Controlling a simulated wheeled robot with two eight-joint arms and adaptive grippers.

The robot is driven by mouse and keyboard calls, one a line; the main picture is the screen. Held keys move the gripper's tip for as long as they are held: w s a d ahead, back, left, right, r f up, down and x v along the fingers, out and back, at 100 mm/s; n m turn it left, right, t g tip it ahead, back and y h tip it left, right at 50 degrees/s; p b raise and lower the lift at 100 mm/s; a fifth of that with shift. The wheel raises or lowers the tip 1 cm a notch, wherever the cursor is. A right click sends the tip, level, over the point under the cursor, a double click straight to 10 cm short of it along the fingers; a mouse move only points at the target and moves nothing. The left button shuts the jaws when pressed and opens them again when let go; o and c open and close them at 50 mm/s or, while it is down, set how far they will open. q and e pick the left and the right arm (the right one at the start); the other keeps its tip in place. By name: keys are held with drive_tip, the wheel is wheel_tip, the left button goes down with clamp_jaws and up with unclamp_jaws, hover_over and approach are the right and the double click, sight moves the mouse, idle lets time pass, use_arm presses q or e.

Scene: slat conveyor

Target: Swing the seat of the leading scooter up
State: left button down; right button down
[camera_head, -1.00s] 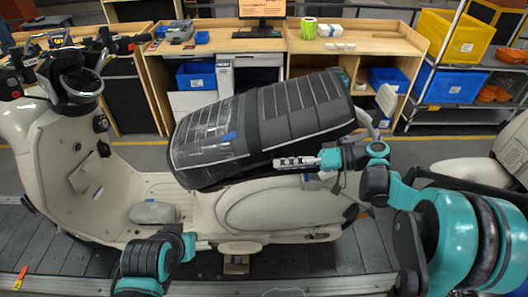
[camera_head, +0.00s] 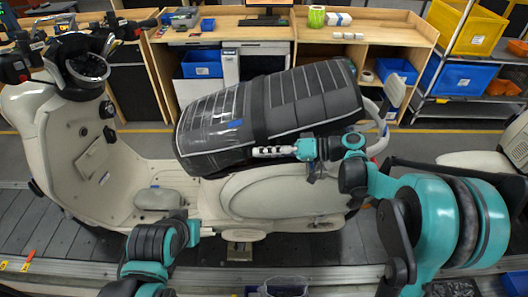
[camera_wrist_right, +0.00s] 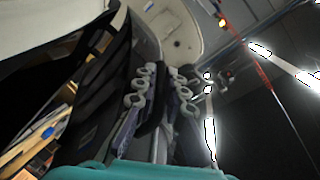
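The leading scooter (camera_head: 290,202) is cream and stands side-on in the head view. Its long black seat (camera_head: 310,97) slopes upward to the right, with the right end higher than the left. My right gripper (camera_head: 256,152) reaches in from the right at the seat's lower near edge, with its fingers pointing left. In the right wrist view its two grey fingers (camera_wrist_right: 160,92) stand apart, beside dark surfaces and a cream panel. I cannot tell whether they touch the seat. My left arm shows at the lower left, but its gripper cannot be made out.
The slat conveyor (camera_head: 60,237) runs under the scooter. Another scooter (camera_head: 480,160) stands at the right edge. Behind are wooden workbenches (camera_head: 375,36) and a shelf with a yellow bin (camera_head: 468,27) and a blue bin (camera_head: 450,77). A floor strip separates them from the scooter.

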drive_tip(key=shift+a+r+p, duration=0.2)
drive_tip(key=shift+r+p, duration=0.2)
drive_tip(key=a+r+n+h+p, duration=0.1)
drive_tip(key=a+r+h+p, duration=0.35)
drive_tip(key=a+p, duration=0.4)
drive_tip(key=a+r+h+p, duration=0.4)
drive_tip(key=a+r+p, duration=0.15)
drive_tip(key=a, duration=0.55)
drive_tip(key=a+f+h+p, duration=0.1)
drive_tip(key=a+h, duration=0.3)
drive_tip(key=a, duration=0.7)
drive_tip(key=shift+g, duration=0.3)
drive_tip(key=shift+h, duration=0.25)
drive_tip(key=c, duration=1.9)
unclamp_jaws()
drive_tip(key=shift+d, duration=0.1)
